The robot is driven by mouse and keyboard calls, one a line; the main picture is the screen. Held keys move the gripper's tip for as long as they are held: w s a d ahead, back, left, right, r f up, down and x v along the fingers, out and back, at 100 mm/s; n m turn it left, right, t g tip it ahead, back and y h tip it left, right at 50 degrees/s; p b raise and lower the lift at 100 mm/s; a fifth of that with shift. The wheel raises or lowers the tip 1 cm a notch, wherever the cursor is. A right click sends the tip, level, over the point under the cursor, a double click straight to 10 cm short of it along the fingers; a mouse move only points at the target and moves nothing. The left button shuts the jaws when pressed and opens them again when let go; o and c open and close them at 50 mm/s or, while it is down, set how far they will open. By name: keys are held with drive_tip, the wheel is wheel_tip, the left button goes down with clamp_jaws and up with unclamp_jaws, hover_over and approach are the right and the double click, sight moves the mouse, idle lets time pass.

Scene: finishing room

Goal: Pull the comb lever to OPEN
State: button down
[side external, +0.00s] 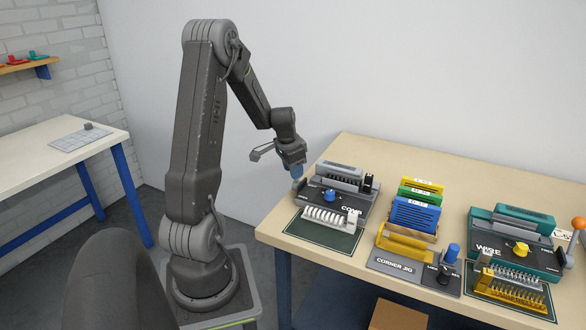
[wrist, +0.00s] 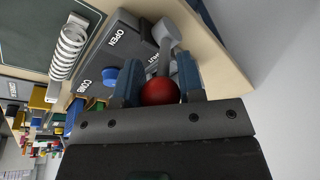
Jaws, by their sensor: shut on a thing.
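The comb machine (side external: 322,204) is a dark grey unit at the left end of the table. It has a blue knob and a comb binding on the mat in front. My gripper (side external: 293,174) reaches down at its left side. In the wrist view, my gripper's blue fingers (wrist: 158,78) are shut on the lever's red ball knob (wrist: 160,92), one finger on each side. The grey lever arm (wrist: 168,36) shows beyond the knob. The OPEN label (wrist: 118,38) is on the machine's top; a second label by the fingers is partly hidden. The knob is hidden in the side view.
A teal wire machine (side external: 515,240) is further right. The table's left edge is close to my gripper.

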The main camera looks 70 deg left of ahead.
drive_tip(key=shift+s+d+f, duration=0.1)
drive_tip(key=shift+d+f, duration=0.15)
drive_tip(key=shift+f, duration=0.05)
drive_tip(key=c, duration=1.1)
unclamp_jaws()
drive_tip(key=o, duration=0.3)
drive_tip(key=shift+a+r, duration=0.1)
drive_tip(key=shift+r, duration=0.05)
drive_tip(key=shift+o, duration=0.2)
drive_tip(key=v, duration=1.3)
drive_tip(key=shift+r, duration=0.4)
drive_tip(key=shift+c, duration=0.3)
